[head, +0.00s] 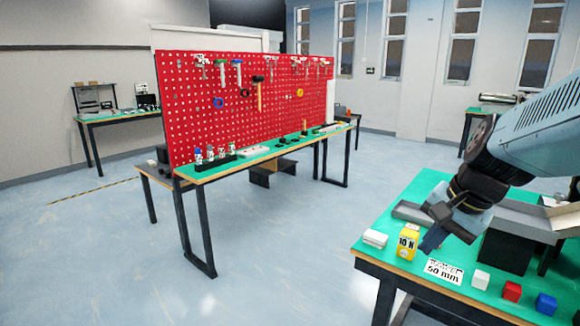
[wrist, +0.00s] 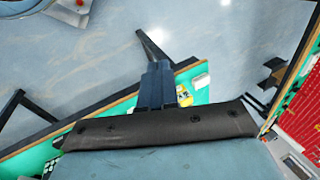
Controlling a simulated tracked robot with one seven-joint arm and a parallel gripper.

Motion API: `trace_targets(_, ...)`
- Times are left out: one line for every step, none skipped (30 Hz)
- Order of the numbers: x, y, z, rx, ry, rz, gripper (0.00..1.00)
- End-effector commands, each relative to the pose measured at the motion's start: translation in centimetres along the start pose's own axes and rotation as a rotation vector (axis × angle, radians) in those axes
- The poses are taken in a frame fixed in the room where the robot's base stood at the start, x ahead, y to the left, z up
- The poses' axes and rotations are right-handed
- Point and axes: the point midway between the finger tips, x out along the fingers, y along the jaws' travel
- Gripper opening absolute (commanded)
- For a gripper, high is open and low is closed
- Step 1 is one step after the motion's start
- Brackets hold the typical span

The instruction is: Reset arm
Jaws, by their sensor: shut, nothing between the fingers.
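My arm reaches in from the right in the head view. My gripper (head: 432,240) hangs tilted above the green-topped table (head: 420,262), with its fingers shut and empty. It is just right of the yellow "10 N" block (head: 407,243) in the picture; I cannot tell whether they are apart in depth. In the wrist view my gripper (wrist: 157,68) is also shut, its fingers together, with floor and the table edge behind. The yellow block (wrist: 184,96) shows partly behind the fingers there.
White blocks (head: 375,238) lie left of the yellow block. A "50 mm" label (head: 443,270), a white cube (head: 480,279), a red cube (head: 511,291) and a blue cube (head: 545,304) line the front edge. A red pegboard (head: 270,120) stands at the back. Open floor (head: 280,250) lies between.

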Motion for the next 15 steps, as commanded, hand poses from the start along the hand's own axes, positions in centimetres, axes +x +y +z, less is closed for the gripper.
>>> trace_targets(-0.6,-0.3,0.7,-0.101,0.027,0.011,0.0)
trace_targets(-1.0,-0.4,0.9,-0.158,0.042,0.018,0.0)
trace_targets(-1.4,-0.6,1.3,-0.234,0.064,0.029,0.0)
trace_targets(-1.8,-0.7,1.6,-0.291,0.081,0.036,0.0)
trace_targets(-2.1,-0.7,1.8,-0.348,0.097,0.044,0.0)
trace_targets(-2.7,-0.8,2.1,-0.421,0.119,0.053,0.0)
trace_targets(-3.0,-0.9,2.3,-0.473,0.135,0.06,0.0)
trace_targets(-3.4,-0.9,2.5,-0.523,0.151,0.066,0.0)
trace_targets(-3.8,-1.0,2.7,-0.584,0.171,0.074,0.0)
trace_targets(-4.2,-1.1,2.9,-0.628,0.185,0.078,0.0)
trace_targets(-4.4,-1.1,3.0,-0.666,0.199,0.084,0.0)
trace_targets(-4.8,-1.2,3.1,-0.713,0.215,0.089,0.0)
trace_targets(-5.0,-1.2,3.2,-0.743,0.226,0.093,0.0)
trace_targets(-5.2,-1.3,3.3,-0.768,0.235,0.096,0.0)
trace_targets(-5.4,-1.4,3.4,-0.797,0.246,0.1,0.0)
